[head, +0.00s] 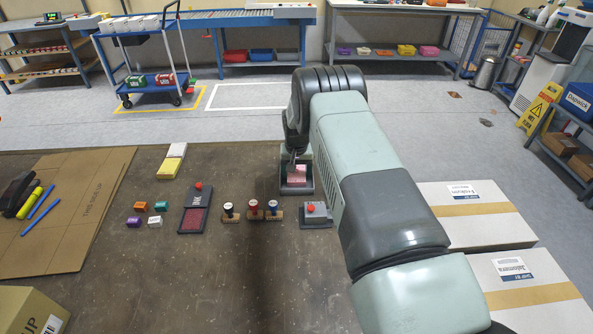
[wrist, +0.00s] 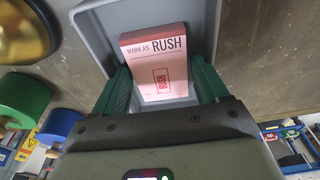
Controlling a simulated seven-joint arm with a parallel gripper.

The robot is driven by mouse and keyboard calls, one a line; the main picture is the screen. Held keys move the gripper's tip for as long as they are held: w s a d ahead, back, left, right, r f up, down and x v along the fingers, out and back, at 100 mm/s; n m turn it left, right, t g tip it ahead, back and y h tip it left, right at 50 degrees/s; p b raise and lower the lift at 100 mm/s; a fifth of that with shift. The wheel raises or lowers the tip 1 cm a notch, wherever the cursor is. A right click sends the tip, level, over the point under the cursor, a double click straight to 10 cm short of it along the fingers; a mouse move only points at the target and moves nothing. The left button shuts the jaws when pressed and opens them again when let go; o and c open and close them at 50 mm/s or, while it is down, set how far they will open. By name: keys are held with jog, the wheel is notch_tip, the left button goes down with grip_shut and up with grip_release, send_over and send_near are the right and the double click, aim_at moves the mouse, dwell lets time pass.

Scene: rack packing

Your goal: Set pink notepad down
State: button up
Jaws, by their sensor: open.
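The pink notepad (head: 297,172) lies in a small grey tray (head: 297,191) at the middle of the table's far side. In the wrist view the pink notepad (wrist: 165,85) reads "MARK AS RUSH" and sits inside the walls of the grey tray (wrist: 95,25). My gripper (wrist: 162,75) is open, with one green finger on each side of the notepad. Whether the fingers touch its sides I cannot tell. In the head view my gripper (head: 294,154) is at the tray, its fingers mostly hidden by my arm.
Cartons (head: 470,226) stand right. The front middle of the table is clear.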

jog(key=shift+r, duration=0.1)
notch_tip(320, 180, up, 13)
jog(key=s, duration=0.2)
notch_tip(320, 180, up, 15)
jog(key=t, duration=0.1)
send_over(297, 178)
jog(key=s+d, duration=0.2)
jog(key=s, duration=0.4)
jog(key=s+d+r, duration=0.2)
jog(key=s+r, duration=0.8)
jog(key=r, duration=0.2)
jog(key=s+d+r+t, duration=0.1)
jog(key=s, duration=1.2)
jog(key=s+d+r+t, duration=0.1)
jog(key=s+d+r, duration=0.1)
jog(key=s, duration=1.2)
jog(key=shift+d+n+t, duration=0.3)
jog(key=shift+n+t, duration=0.1)
jog(key=shift+w+r, duration=0.1)
